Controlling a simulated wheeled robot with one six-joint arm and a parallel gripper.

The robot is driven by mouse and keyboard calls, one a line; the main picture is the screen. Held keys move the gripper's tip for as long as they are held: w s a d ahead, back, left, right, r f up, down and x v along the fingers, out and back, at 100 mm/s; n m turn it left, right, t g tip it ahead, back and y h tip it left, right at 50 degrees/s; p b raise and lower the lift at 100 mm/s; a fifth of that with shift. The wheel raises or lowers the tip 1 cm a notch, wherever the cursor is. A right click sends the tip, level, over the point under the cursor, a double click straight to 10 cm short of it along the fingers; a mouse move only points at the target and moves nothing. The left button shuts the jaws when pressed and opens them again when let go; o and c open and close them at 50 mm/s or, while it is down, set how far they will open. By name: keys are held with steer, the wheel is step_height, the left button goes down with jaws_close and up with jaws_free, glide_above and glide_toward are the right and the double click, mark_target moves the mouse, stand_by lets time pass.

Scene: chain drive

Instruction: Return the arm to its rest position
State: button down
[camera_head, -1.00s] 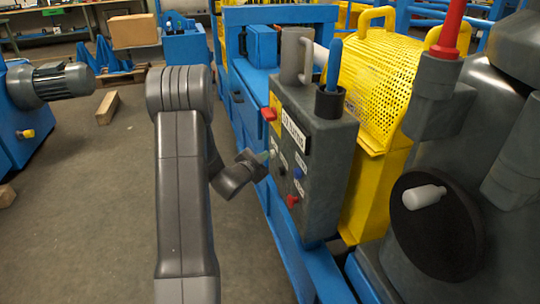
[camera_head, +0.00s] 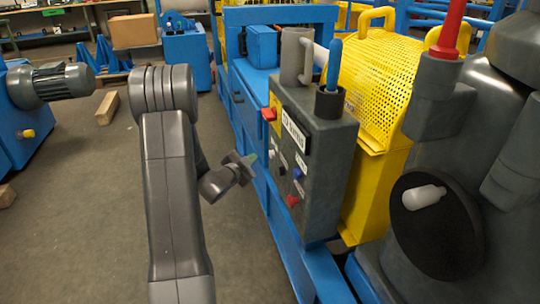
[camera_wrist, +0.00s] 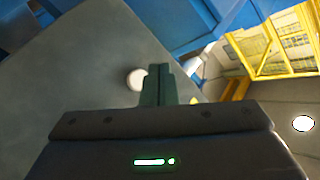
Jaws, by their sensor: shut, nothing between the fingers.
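My arm (camera_head: 168,190) rises in the left half of the head view and bends over at its top joint. My gripper (camera_head: 250,158) points right toward the grey control box (camera_head: 318,170), with a gap between its fingertips and the box face. In the wrist view the green fingers of my gripper (camera_wrist: 160,84) are pressed together with nothing between them. Beside them is a pale round knob (camera_wrist: 136,79) on a grey surface.
The control box carries a red switch (camera_head: 269,114), a blue button (camera_head: 298,173) and a red knob (camera_head: 292,201). A yellow mesh guard (camera_head: 385,80) stands behind it. A motor (camera_head: 64,82) is at the left.

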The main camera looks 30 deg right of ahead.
steer(key=shift+w+a, duration=0.25)
steer(key=shift+a, duration=0.75)
steer(key=shift+s+d+r+p, duration=0.15)
steer(key=shift+d+p, duration=0.4)
steer(key=shift+p, duration=0.05)
steer(key=shift+s+d+r+p, duration=0.1)
steer(key=shift+d+p, duration=0.4)
steer(key=shift+p, duration=0.1)
steer(key=w+a, duration=0.1)
steer(key=a, duration=0.5)
steer(key=shift+w+f, duration=0.2)
steer(key=shift+f, duration=0.05)
steer(key=shift+d, duration=0.2)
